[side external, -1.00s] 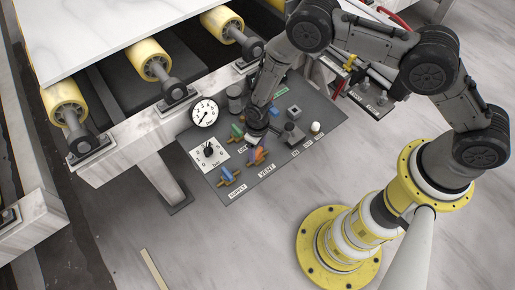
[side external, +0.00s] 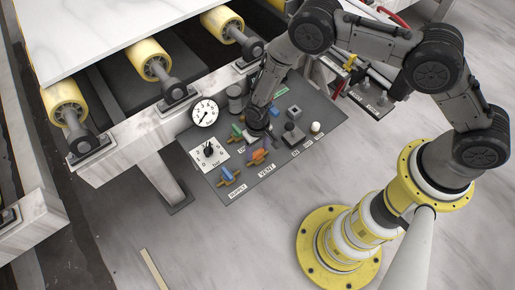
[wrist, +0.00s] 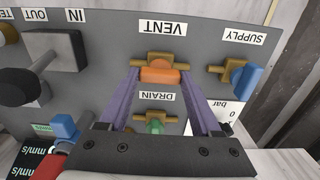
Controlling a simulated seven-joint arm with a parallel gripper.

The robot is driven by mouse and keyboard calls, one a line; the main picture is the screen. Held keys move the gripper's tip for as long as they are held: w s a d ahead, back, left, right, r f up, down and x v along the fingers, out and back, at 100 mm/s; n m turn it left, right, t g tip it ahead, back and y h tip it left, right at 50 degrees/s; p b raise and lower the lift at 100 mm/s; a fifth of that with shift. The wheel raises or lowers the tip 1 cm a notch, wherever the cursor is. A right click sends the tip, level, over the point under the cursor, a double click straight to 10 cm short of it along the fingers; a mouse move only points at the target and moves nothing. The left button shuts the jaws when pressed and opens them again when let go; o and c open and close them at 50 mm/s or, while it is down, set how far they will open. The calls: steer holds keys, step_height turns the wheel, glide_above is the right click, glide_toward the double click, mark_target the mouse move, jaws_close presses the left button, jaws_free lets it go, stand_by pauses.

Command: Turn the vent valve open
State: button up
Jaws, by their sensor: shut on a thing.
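The vent valve (wrist: 160,73) has an orange handle on a brass body, beside the VENT label in the wrist view. In the side view its orange handle (side external: 258,155) shows at the panel's front. My gripper (wrist: 160,75) has its two purple fingers on either side of the orange handle and is shut on it. In the side view my gripper (side external: 262,145) reaches down to the panel at this valve; the finger contact is too small to make out there. In the wrist view the handle lies crosswise, roughly in line with the brass body.
The blue supply valve (wrist: 246,77) and green drain valve (wrist: 155,124) sit close by on the dark panel (side external: 228,194). Rollers (side external: 148,60) lie behind.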

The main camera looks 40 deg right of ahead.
mark_target(257, 151)
steer(key=shift+w, duration=0.1)
steer(key=o, duration=1.4)
steer(key=shift+r, duration=0.1)
step_height(257, 151, up, 14)
steer(key=shift+f, duration=0.15)
